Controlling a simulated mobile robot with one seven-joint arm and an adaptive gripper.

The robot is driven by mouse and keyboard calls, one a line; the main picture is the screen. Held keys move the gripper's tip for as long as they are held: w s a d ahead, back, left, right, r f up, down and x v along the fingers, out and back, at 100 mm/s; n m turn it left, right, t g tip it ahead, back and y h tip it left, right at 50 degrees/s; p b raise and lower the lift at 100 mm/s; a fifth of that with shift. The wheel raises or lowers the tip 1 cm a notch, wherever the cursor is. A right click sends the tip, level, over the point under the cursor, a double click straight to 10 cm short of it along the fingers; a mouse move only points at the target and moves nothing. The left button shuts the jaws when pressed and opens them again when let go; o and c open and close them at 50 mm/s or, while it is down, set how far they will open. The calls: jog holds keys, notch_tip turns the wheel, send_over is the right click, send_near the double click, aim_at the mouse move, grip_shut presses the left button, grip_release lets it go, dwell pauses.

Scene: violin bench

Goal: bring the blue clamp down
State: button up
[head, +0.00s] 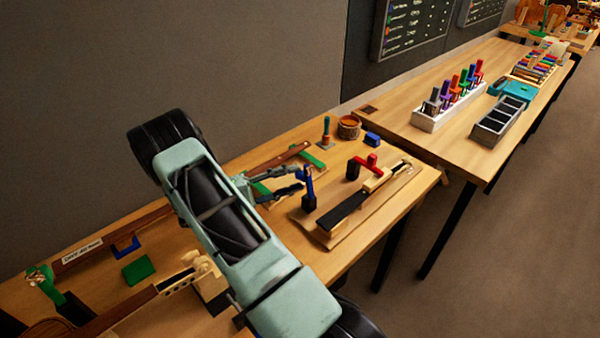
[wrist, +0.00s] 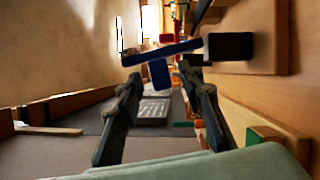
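The blue clamp (head: 308,182) is upright, with a black block (head: 308,203) at its lower end, beside the left edge of the wooden board with the violin neck. In the wrist view the clamp (wrist: 170,51) lies across the picture, its short blue part between the fingertips and the black block (wrist: 229,46) to the right. My gripper (head: 299,182) is at the clamp's upper part. In the wrist view the gripper's fingers (wrist: 160,76) are apart, with small gaps seen on each side of the blue part. Contact cannot be made out.
A red clamp (head: 368,162) stands by the violin neck (head: 350,206) on the board (head: 385,205). A blue box (head: 372,139), a round tub (head: 349,127) and a green-handled tool (head: 326,130) stand behind. A white rack (head: 450,115) of coloured clamps is on the far bench.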

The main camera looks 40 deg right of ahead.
jog(key=shift+x, duration=1.35)
jog(key=shift+c, duration=0.7)
grip_shut()
